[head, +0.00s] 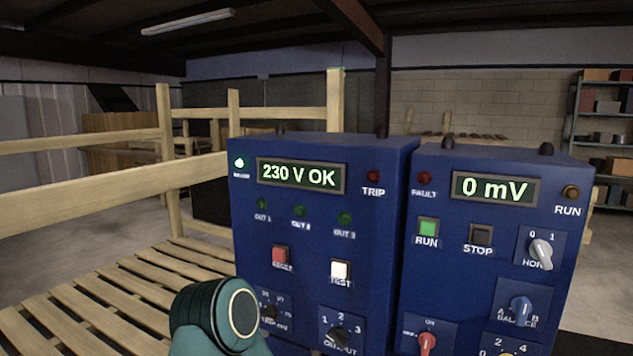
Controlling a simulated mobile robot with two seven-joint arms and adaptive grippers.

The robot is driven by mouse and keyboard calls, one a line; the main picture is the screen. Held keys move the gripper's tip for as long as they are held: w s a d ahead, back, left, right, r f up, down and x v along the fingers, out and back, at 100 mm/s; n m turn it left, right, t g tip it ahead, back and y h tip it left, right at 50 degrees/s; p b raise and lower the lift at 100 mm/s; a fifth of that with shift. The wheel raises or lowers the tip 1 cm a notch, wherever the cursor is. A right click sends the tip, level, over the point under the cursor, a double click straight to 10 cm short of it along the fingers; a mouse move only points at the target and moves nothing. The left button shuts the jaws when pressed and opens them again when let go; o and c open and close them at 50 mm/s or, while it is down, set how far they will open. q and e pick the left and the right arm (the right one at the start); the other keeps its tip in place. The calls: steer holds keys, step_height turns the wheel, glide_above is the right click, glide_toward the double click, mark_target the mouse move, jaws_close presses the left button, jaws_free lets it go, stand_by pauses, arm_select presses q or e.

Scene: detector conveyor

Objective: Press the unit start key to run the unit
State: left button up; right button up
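The right blue unit (468,290) has a green key labelled RUN (427,229), with a dark STOP key (480,237) beside it. Its display (495,189) reads 0 mV. The RUN lamp (571,192) is a dull amber and the FAULT lamp (424,178) is dark red; neither looks brightly lit. Nothing touches the RUN key. Neither of my grippers is in view; only a teal link of my arm shows at the bottom, in front of the left unit's lower left.
The left blue unit (385,245) stands close beside it, with a display (300,175) reading 230 V OK, a red key (281,256) and a white TEST key (341,271). Wooden pallet slats (100,295) and rails lie left.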

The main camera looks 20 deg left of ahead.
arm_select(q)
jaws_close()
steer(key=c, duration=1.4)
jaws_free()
